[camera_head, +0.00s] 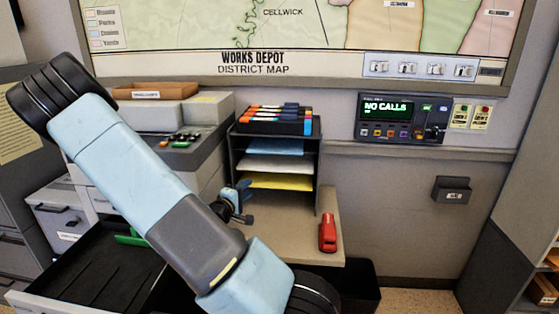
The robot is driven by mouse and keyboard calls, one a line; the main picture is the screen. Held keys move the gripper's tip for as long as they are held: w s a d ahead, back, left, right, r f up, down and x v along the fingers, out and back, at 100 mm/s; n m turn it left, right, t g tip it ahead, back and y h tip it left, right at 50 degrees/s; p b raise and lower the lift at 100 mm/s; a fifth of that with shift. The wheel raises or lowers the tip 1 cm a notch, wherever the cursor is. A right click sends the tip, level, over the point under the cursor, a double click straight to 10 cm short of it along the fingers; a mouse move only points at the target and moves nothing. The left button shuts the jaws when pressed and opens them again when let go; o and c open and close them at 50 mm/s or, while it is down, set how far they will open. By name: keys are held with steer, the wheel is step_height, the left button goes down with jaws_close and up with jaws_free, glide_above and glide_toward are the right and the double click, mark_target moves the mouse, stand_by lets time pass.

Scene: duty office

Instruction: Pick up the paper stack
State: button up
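Sheets of paper lie in a dark open-front sorter (317,160) in the middle of the view. They are in separate levels: blue paper (276,147) on top, white paper (274,163) below it and yellow paper (278,181) lowest. I cannot tell which of these is the paper stack. My light-blue arm crosses the view from upper left to bottom centre, left of and in front of the sorter.
Markers (277,115) top the sorter. A red stapler-like object (327,233) stands on the tan desk (297,245). An open dark drawer (85,275) is lower left. A NO CALLS panel (400,118) is on the wall.

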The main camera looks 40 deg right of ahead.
steer(key=x, duration=1.3)
steer(key=shift+d+r, duration=0.3)
steer(key=shift+d, duration=0.1)
jaws_close()
